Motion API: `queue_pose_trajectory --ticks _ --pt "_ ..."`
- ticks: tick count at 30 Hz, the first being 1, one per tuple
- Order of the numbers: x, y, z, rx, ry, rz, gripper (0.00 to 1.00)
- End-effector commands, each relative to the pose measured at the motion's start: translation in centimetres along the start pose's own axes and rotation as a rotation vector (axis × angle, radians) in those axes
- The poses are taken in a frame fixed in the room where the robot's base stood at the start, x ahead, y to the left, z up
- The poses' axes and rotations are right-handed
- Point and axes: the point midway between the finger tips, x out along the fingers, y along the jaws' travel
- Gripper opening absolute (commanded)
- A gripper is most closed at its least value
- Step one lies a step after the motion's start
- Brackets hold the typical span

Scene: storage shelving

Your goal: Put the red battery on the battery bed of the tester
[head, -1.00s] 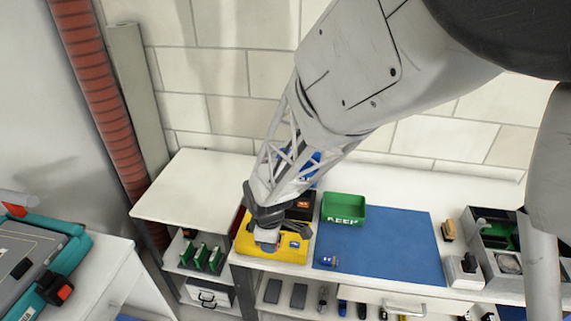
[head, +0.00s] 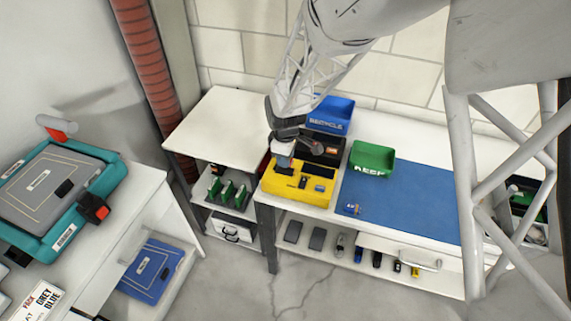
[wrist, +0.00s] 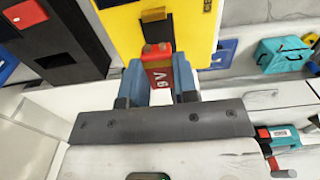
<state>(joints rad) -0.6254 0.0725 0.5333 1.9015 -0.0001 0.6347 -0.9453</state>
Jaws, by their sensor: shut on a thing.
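The yellow tester (head: 310,190) sits on the white bench, left of the blue mat. My gripper (head: 284,161) is over its left part, pointing down. In the wrist view, my gripper (wrist: 160,88) is shut on the red battery (wrist: 159,66), marked 9V, between its two blue-grey fingers. The yellow tester (wrist: 194,25) lies just beyond the battery there, with a dark strip and a brownish piece in line with it. I cannot tell whether the battery touches the tester. In the head view the battery is not clearly visible.
A black box (head: 325,150) and the blue recycle bin (head: 330,115) stand behind the tester. The green KEEP bin (head: 372,158) stands to the right. A small battery (head: 353,209) lies on the blue mat (head: 405,205), which is otherwise largely clear. Several small items lie on the lower shelf.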

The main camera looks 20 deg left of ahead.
Motion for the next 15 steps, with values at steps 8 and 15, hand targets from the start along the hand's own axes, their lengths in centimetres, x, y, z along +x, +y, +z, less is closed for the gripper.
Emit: queue_pose_trajectory --ticks 8,15 --pt "0.1 0.0 0.0 0.0 0.0 0.0 0.04" --pt "2.3 0.0 0.0 0.0 -0.001 -0.002 0.04"
